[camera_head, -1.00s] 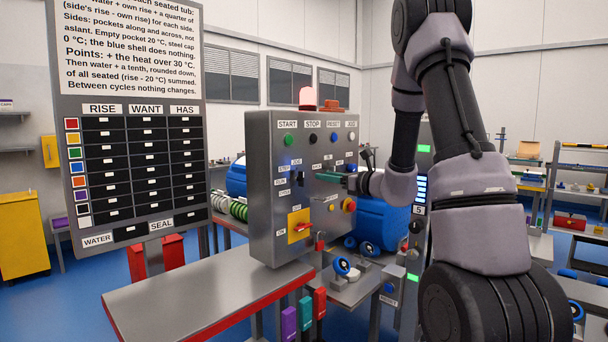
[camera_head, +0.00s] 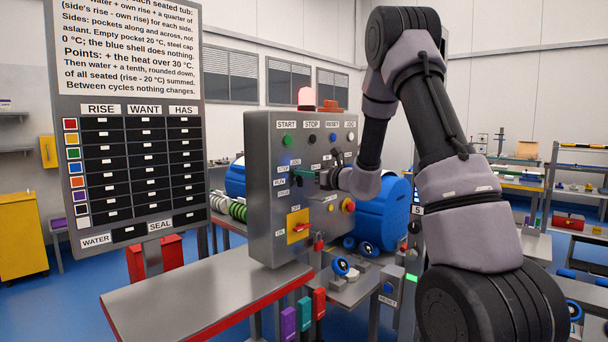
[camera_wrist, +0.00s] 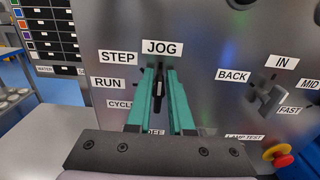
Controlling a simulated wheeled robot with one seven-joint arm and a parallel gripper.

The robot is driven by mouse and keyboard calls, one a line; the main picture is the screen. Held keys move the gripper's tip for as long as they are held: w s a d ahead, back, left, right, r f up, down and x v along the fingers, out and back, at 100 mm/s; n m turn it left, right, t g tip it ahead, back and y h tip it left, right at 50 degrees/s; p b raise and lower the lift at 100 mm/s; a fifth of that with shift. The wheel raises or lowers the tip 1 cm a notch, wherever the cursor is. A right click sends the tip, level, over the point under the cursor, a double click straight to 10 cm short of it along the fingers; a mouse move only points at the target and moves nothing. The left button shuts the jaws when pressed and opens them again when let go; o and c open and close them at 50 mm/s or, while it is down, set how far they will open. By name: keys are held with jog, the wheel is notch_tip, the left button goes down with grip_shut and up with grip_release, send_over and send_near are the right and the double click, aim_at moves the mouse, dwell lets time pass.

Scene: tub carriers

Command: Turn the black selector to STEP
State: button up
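The black selector (camera_wrist: 159,84) is on the grey panel in the wrist view. Its handle stands about upright, toward the JOG label (camera_wrist: 162,47). The STEP label (camera_wrist: 118,58) is up and to the left, with RUN (camera_wrist: 108,83) and CYCLE (camera_wrist: 120,105) below it. My gripper (camera_wrist: 160,76) has its two green fingers on either side of the handle, with a narrow gap showing; I see no firm contact. In the head view my gripper (camera_head: 297,174) is at the panel face and hides most of the selector.
On the grey control box (camera_head: 262,215), another selector (camera_wrist: 268,98) with BACK, IN, MID and FAST labels sits to the right. A red-and-yellow button (camera_wrist: 279,155) is lower right. A red-handled yellow switch (camera_head: 298,227) is below. A metal table (camera_head: 200,285) stands in front.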

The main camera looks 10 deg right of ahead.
grip_shut()
jog(key=n, duration=0.3)
jog(key=a+n, duration=0.1)
jog(key=n, duration=0.2)
jog(key=s+n, duration=0.1)
jog(key=n, duration=0.1)
jog(key=shift+a+f+n, duration=0.25)
jog(key=shift+f+n, duration=0.15)
dwell(0.3)
jog(key=o, duration=0.6)
grip_release()
jog(key=shift+c, duration=0.2)
